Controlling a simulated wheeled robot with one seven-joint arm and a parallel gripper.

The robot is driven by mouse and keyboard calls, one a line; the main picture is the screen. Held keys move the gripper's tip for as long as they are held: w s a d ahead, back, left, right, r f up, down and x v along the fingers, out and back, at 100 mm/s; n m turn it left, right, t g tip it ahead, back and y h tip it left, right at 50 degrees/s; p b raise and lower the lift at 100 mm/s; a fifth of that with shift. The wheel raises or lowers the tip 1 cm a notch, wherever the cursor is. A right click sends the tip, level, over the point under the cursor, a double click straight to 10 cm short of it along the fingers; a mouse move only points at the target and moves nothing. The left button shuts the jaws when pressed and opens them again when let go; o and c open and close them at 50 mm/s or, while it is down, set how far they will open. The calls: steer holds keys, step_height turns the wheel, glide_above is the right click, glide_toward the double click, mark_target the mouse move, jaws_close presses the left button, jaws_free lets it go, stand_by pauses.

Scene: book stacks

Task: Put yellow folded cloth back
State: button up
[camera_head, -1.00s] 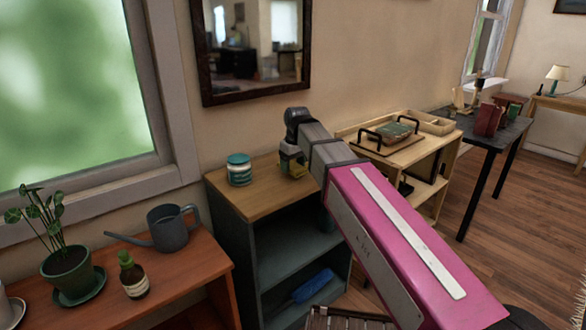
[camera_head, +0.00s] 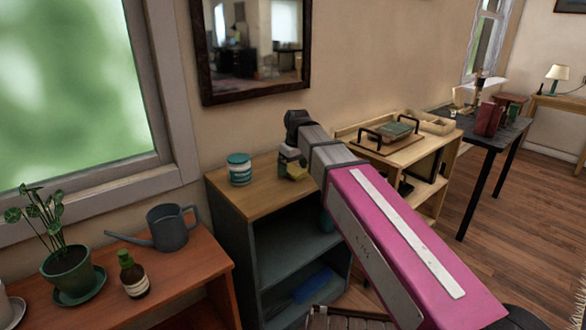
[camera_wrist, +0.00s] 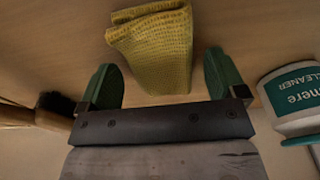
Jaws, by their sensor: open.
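The yellow folded cloth (camera_wrist: 158,45) lies on the wooden top of the grey cabinet (camera_head: 240,198). It also shows as a small yellow patch in the head view (camera_head: 297,173), partly hidden by my arm. My gripper (camera_wrist: 161,68) is open, with its two green fingers on either side of the cloth's near end. Clear gaps show between the cloth and both fingers. In the head view my gripper (camera_head: 291,160) is over the back right of the cabinet top, its fingers mostly hidden.
A teal and white cleaner tub (camera_head: 239,169) stands left of the cloth; its label shows in the wrist view (camera_wrist: 295,92). A brush-like thing (camera_wrist: 45,108) is at the left of the wrist view. A watering can (camera_head: 168,228) and plant (camera_head: 66,265) stand on the reddish table.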

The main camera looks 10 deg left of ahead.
mark_target(296, 167)
step_height(296, 167, up, 12)
steer(key=d, duration=0.1)
steer(key=shift+s+f, duration=0.15)
steer(key=shift+s, duration=0.3)
